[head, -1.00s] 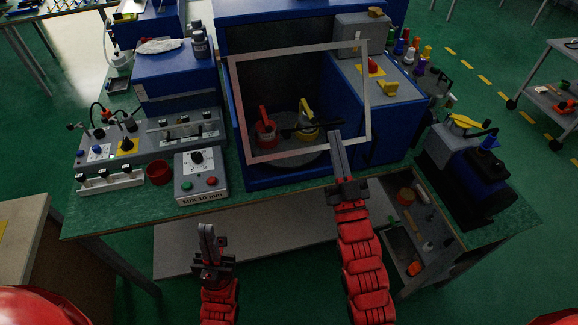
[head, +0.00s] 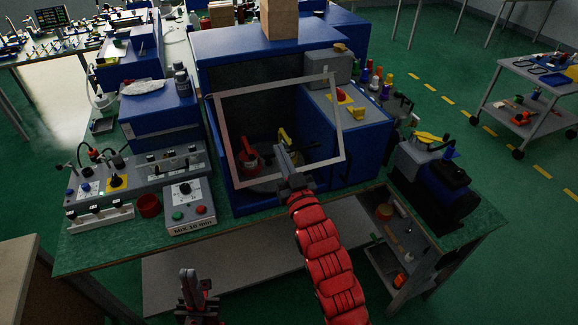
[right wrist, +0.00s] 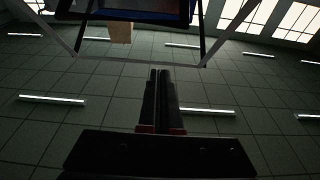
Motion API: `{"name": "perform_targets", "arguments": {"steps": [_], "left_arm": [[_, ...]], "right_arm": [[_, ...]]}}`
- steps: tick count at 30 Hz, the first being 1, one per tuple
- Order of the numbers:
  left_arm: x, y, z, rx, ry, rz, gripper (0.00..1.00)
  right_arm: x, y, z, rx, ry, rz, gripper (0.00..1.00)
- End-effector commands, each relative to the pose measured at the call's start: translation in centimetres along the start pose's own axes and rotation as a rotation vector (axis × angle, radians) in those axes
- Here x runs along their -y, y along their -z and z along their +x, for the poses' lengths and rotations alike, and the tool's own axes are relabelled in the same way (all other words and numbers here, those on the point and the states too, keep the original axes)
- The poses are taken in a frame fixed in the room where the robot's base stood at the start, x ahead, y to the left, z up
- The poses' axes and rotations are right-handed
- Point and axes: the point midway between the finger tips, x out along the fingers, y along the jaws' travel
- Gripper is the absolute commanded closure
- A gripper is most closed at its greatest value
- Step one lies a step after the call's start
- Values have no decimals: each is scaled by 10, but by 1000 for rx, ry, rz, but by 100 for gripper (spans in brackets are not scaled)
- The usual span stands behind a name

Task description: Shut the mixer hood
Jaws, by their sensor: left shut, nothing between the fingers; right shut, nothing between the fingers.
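The mixer hood is a grey frame (head: 341,125) with a see-through middle, on the front of the blue mixer housing (head: 240,45). It stands tilted open, with a red-handled part (head: 249,159) and a yellow-handled part (head: 284,137) visible through it. My right gripper (head: 281,150) is shut and empty, and overlaps the middle of the hood's lower bar in the head view; contact cannot be told. My left gripper (head: 187,272) is shut and empty, low before the bench.
A control box (head: 190,206) with green and red buttons and a red cup (head: 148,205) stand left of the mixer. A blue and grey machine (head: 438,180) stands at the bench's right end. A shelf (head: 220,255) lies under the green bench top.

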Motion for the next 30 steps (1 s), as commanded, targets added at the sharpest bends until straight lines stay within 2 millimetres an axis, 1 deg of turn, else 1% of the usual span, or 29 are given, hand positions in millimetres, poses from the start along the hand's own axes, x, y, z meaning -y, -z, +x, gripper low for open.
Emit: {"name": "perform_targets", "arguments": {"steps": [1,4,10,15,24,30], "left_arm": [[0,1,8,0,0,0,100],[1,2,14,0,0,0,100],[1,4,21,0,0,0,100],[1,4,22,0,0,0,100],[1,4,21,0,0,0,100],[1,2,14,0,0,0,100]], "right_arm": [[0,1,8,4,0,1,100],[0,-17,9,9,-1,-1,100],[0,-34,13,3,-1,-1,100],[0,-38,13,-2,0,-1,100],[0,-39,13,-2,0,-1,100],[0,-47,11,-1,0,-1,100]]}}
